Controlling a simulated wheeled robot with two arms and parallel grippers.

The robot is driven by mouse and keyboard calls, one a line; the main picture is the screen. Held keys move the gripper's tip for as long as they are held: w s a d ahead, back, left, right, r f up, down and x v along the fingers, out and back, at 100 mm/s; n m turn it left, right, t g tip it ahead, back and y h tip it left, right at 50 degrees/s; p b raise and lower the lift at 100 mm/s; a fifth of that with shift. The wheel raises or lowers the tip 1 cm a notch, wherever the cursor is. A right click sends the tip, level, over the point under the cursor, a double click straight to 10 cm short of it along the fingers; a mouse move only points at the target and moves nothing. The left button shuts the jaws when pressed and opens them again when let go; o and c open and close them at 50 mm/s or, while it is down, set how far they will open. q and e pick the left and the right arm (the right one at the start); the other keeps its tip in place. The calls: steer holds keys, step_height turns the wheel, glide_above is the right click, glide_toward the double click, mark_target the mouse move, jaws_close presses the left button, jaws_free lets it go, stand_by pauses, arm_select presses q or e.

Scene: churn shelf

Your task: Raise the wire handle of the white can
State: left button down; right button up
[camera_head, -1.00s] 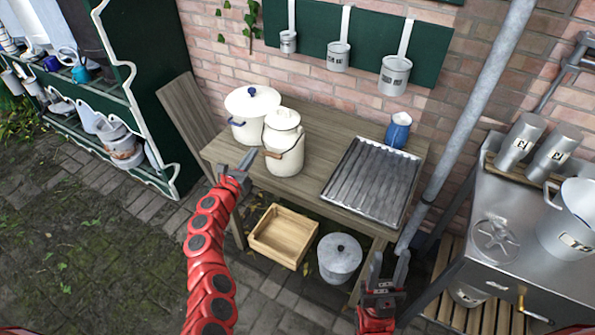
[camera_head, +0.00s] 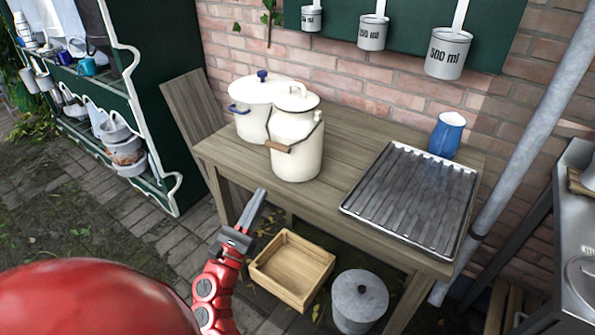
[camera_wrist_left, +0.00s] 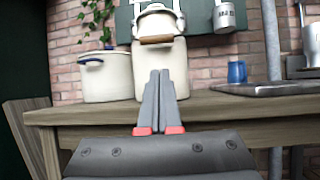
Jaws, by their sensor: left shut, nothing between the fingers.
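The white can (camera_head: 297,145) stands upright on the wooden table, with a lid on top. Its wire handle (camera_head: 268,124) hangs down against the front side, with a wooden grip (camera_head: 278,147) on it. In the left wrist view the can (camera_wrist_left: 161,68) is straight ahead and the wooden grip (camera_wrist_left: 156,39) lies across its upper front. My left gripper (camera_head: 260,192) is shut and empty, in front of the table edge, below and short of the can. In the left wrist view its fingers (camera_wrist_left: 160,75) are together, pointing at the can. My right gripper is not in view.
A white pot with blue handles (camera_head: 254,122) stands left of the can. A ribbed metal tray (camera_head: 350,208) and a blue jug (camera_head: 447,133) are to the right. A wooden crate (camera_head: 262,279) and a lidded grey pot (camera_head: 350,315) are below the table (camera_head: 330,195).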

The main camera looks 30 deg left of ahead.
arm_select(q)
steer(key=shift+r, duration=0.1)
steer(key=p+x, duration=0.1)
steer(key=x, duration=0.9)
stand_by(0.4)
